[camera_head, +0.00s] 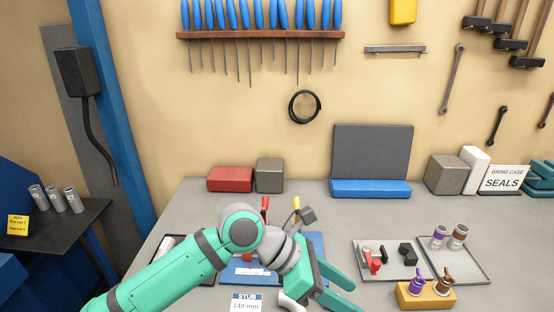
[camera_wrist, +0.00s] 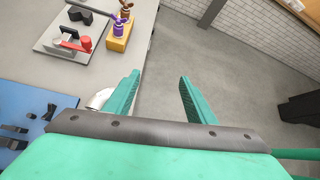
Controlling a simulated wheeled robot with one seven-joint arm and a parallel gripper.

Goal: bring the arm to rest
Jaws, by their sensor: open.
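My green arm reaches over the workbench in the head view, and my gripper (camera_head: 344,294) is near the bench's front edge. In the wrist view my gripper (camera_wrist: 158,90) has its two green fingers spread apart with nothing between them. Bare grey floor shows beyond the fingers. A white bent pipe piece (camera_wrist: 99,99) lies beside the left finger. It also shows below the gripper in the head view (camera_head: 291,301); whether it touches the finger I cannot tell.
A blue mat (camera_head: 318,244) lies partly under my arm. A tray (camera_head: 374,262) with small red and black parts, another tray (camera_head: 470,268) and a yellow block (camera_head: 425,298) with purple and brown pieces stand to the right. A "STUB 140 mm" card (camera_head: 247,303) is in front.

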